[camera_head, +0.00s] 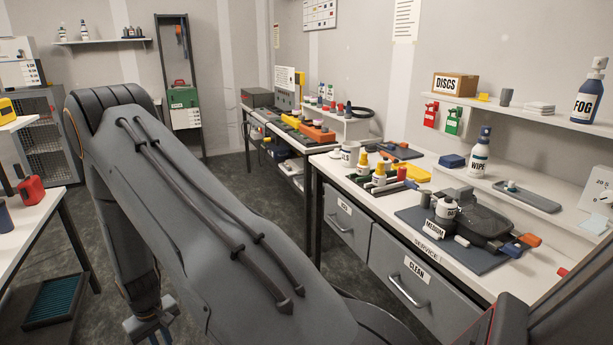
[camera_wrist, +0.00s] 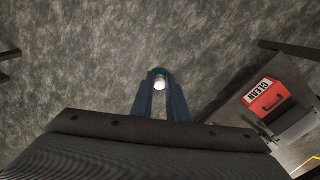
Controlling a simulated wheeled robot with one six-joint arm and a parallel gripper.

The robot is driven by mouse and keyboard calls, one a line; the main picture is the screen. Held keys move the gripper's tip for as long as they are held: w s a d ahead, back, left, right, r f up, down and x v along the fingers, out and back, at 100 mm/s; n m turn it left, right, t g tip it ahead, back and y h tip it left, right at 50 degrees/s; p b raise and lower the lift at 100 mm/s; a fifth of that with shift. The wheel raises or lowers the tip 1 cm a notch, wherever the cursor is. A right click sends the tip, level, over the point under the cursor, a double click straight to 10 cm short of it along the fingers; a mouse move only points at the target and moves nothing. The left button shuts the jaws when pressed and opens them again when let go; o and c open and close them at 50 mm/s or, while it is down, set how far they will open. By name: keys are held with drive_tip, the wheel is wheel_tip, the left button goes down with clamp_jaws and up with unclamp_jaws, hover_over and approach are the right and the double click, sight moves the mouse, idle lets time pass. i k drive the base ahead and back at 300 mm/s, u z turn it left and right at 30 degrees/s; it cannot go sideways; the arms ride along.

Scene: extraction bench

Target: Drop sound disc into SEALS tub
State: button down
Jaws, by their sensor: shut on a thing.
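My gripper (camera_wrist: 159,76) shows in the wrist view with its blue fingers pointing away from the camera. It is shut on a small pale round thing (camera_wrist: 159,85), seen between the fingertips. It may be the disc, but its face and condition are too small to judge. Dark floor lies beneath the gripper. I cannot make out a tub marked SEALS in either view. In the head view my arm fills the left and middle and hides part of the room.
A red case (camera_wrist: 265,97) with a handle sits right of the gripper in the wrist view. In the head view, the service bench (camera_head: 330,165) holds bottles and a dark mat (camera_head: 413,217). A DISCS box (camera_head: 455,84) stands on the wall shelf. A white table (camera_head: 45,215) is at left.

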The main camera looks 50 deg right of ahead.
sight(354, 163)
drive_tip(key=z, duration=0.15)
drive_tip(key=i, duration=1.45)
drive_tip(key=z, duration=1.15)
drive_tip(key=i, duration=0.7)
drive_tip(key=z, duration=1.3)
drive_tip(key=i, duration=0.3)
drive_tip(key=z, duration=0.15)
